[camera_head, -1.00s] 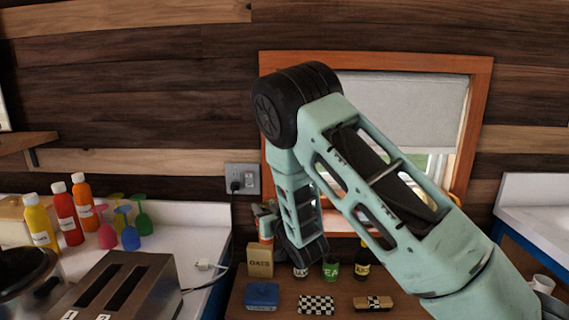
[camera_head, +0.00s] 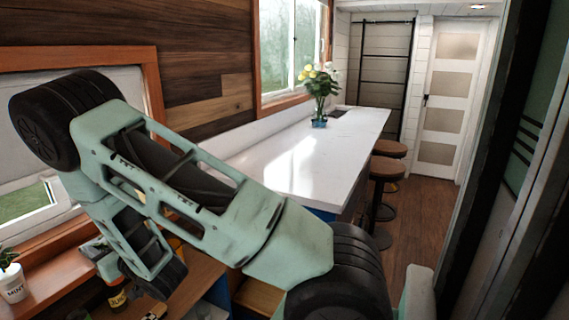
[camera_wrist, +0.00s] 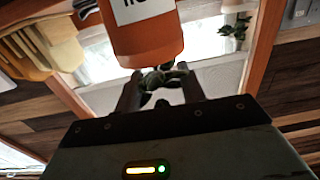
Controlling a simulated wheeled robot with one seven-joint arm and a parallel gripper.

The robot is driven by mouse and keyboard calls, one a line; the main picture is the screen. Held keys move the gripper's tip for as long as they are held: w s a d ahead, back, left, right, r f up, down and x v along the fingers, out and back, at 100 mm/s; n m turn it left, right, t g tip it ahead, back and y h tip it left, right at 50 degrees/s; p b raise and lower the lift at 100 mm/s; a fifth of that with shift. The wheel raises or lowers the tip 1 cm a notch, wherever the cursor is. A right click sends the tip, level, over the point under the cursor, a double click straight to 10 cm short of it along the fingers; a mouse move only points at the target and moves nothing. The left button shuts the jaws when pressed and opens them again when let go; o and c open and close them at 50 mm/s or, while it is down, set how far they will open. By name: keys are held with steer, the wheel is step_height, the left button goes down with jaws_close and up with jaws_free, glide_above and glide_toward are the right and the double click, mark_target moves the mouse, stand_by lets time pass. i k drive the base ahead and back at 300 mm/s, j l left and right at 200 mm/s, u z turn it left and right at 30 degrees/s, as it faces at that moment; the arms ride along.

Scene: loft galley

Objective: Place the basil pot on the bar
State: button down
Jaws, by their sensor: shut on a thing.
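The basil pot (camera_wrist: 148,38) is an orange pot with a white label, seen large at the top of the wrist view. Dark green leaves show below it, between the fingers of my gripper (camera_wrist: 162,88). My gripper is shut on the pot; the exact contact is dark and hard to make out. In the head view my arm crosses the left side and hides most of the gripper and pot. The bar (camera_head: 290,160) is a long white counter at the centre, beyond my arm, running away along the window wall.
A flower vase (camera_head: 319,108) stands on the bar's far part; its nearer top looks clear. Stools (camera_head: 386,170) line the bar's right side. A white mint pot (camera_head: 14,285) and a juice bottle (camera_head: 117,293) stand at lower left. Floor (camera_head: 425,200) is open to the right.

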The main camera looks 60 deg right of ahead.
mark_target(292, 172)
steer(key=i+j+z, duration=0.1)
steer(key=z, duration=0.35)
steer(key=i+j+z, duration=0.1)
steer(key=z, duration=0.3)
steer(key=j+z, duration=0.25)
steer(key=z, duration=0.2)
steer(key=j+z, duration=0.25)
steer(key=z, duration=0.2)
steer(key=i, duration=0.05)
